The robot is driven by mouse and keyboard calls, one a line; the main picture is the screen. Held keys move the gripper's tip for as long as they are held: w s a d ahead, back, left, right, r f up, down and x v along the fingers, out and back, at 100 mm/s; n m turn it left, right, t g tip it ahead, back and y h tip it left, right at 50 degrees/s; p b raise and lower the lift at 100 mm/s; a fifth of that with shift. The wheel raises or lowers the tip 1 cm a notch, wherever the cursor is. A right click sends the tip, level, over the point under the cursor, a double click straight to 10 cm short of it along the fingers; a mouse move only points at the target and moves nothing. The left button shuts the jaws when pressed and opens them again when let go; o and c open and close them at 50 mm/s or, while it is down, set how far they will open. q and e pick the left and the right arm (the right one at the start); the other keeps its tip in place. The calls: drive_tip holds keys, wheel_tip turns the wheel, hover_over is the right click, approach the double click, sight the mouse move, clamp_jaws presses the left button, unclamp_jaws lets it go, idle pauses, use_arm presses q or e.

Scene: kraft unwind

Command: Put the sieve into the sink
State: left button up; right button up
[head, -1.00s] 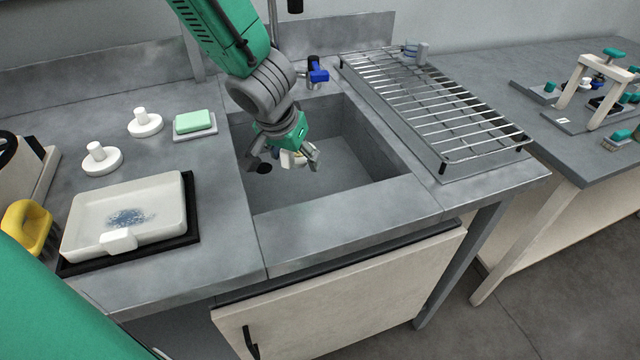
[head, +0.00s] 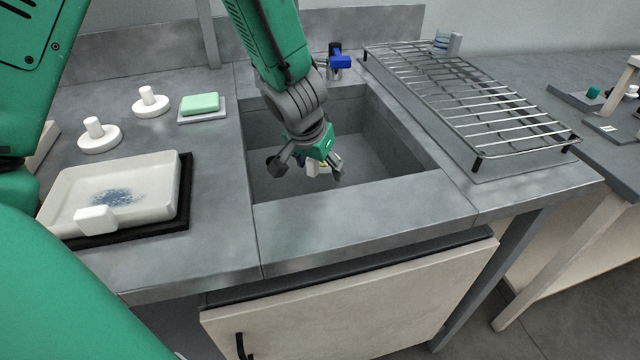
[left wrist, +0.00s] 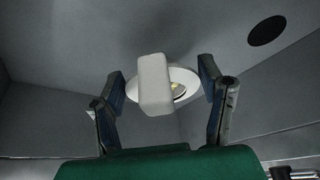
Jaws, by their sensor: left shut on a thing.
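My left gripper (head: 305,170) reaches down into the grey sink (head: 385,150), shut on a small white piece, which I take for the sieve (head: 320,169). I cannot tell whether the sieve touches the sink floor. My right gripper is not in view.
A wire drying rack (head: 470,100) stands right of the sink, and a blue-handled tap (head: 340,62) behind it. On the left are a white tray (head: 150,185), a green soap (head: 200,103) and two white knobbed pieces (head: 98,135) (head: 150,102). The front counter strip is clear.

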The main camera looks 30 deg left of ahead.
sight(320, 175)
use_arm(q)
drive_tip(key=f, duration=0.1)
drive_tip(key=f+b, duration=0.1)
drive_tip(key=shift+s+d+f, duration=0.1)
drive_tip(key=shift+d+f, duration=0.1)
drive_tip(key=shift+f, duration=0.3)
drive_tip(key=shift+a+f, duration=0.1)
drive_tip(key=o, duration=1.5)
